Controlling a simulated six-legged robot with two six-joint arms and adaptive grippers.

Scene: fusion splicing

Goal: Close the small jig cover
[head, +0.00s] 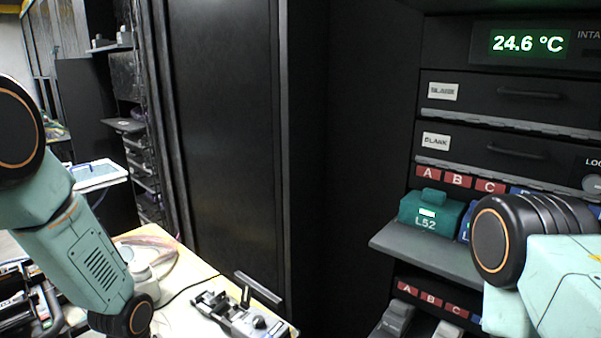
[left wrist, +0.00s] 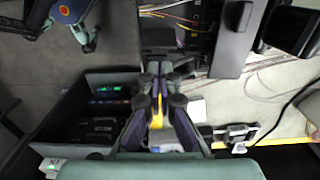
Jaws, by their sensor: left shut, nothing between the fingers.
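A small dark and grey jig device (head: 240,318) sits on the pale table in the lower middle of the head view. A flat bar-like part (head: 258,288) stands raised above its back on a thin post; I cannot tell for sure whether this is the small jig cover. What seems to be the same device (left wrist: 238,134) shows at the lower right of the left wrist view. My left gripper (left wrist: 159,70) has its fingers together and empty, apart from the device. My right gripper is out of view.
A pale table top (head: 190,265) carries the device, a light jar (head: 142,275) and a cable. A black cabinet (head: 225,130) rises behind. At right, a rack shelf (head: 430,250) holds a green box marked L52 (head: 430,214), near my right arm.

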